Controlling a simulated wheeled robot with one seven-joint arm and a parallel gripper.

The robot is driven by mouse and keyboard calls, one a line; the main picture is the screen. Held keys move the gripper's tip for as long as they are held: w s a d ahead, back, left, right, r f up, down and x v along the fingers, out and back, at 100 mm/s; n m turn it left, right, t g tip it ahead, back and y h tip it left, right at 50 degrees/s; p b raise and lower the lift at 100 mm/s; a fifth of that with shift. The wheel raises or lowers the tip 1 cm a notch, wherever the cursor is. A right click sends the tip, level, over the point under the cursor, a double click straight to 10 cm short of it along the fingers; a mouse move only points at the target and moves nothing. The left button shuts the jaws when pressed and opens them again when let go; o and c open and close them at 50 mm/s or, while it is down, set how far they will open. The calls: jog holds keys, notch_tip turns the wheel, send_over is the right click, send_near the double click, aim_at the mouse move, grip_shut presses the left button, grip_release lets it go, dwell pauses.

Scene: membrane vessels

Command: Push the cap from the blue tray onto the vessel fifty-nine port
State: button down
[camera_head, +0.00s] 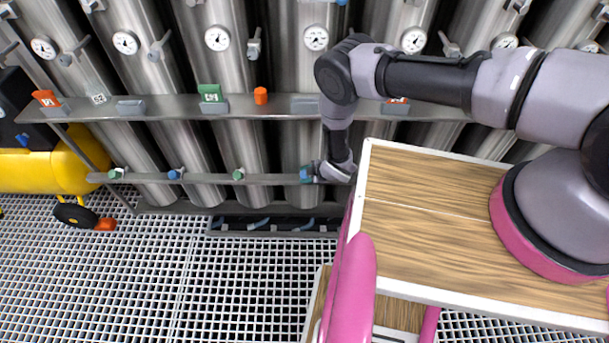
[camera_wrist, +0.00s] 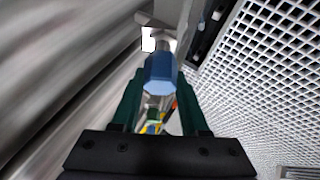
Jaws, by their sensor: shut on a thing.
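In the wrist view, my gripper's dark green fingers (camera_wrist: 158,95) are shut on a blue faceted cap (camera_wrist: 160,72). A small grey fitting (camera_wrist: 164,45) and a white patch show just beyond the cap; I cannot tell whether the cap touches the fitting. No vessel number is readable. I cannot make out which tray is the blue one.
The lower rail (camera_head: 205,179) carries a green-capped port (camera_head: 239,174), a blue-capped port (camera_head: 176,173) and another green one (camera_head: 115,173). The upper shelf (camera_head: 180,107) holds an orange cap (camera_head: 260,96) and small holders. A dark floor tray (camera_head: 270,232) lies below.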

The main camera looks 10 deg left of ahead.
jog(key=shift+w+a+f, duration=0.1)
jog(key=shift+w+f, duration=0.2)
jog(key=shift+f, duration=0.2)
jog(key=shift+w+a+f, duration=0.1)
jog(key=shift+w+f, duration=0.15)
jog(key=shift+f, duration=0.25)
jog(key=shift+c, duration=1.7)
grip_release()
jog(key=shift+d, duration=0.1)
